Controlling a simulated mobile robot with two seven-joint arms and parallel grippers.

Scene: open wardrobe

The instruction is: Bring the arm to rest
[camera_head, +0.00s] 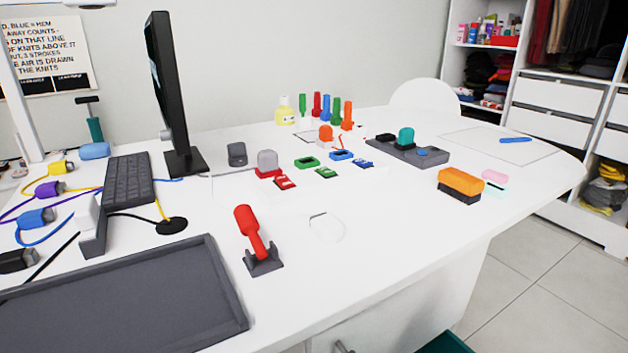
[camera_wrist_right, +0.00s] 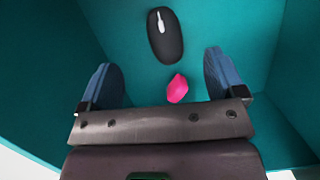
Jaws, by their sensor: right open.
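My right gripper (camera_wrist_right: 160,80) shows in the right wrist view, with its two blue fingers spread apart and nothing between them that I can see held. It points down into a teal bin (camera_wrist_right: 40,75). A black mouse-shaped object with a white strip (camera_wrist_right: 165,40) and a small pink object (camera_wrist_right: 177,88) lie on the bin floor, the pink one seen between the fingers. Neither gripper shows in the head view. A corner of the teal bin (camera_head: 445,343) shows there at the bottom edge.
The white table (camera_head: 370,225) holds a dark tray (camera_head: 225,300), a red tool in a stand (camera_head: 250,232), a monitor (camera_head: 168,95), a keyboard (camera_head: 128,180), cables and several small coloured items. An orange brush-like block (camera_head: 460,182) sits near the right edge. The table's front middle is clear.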

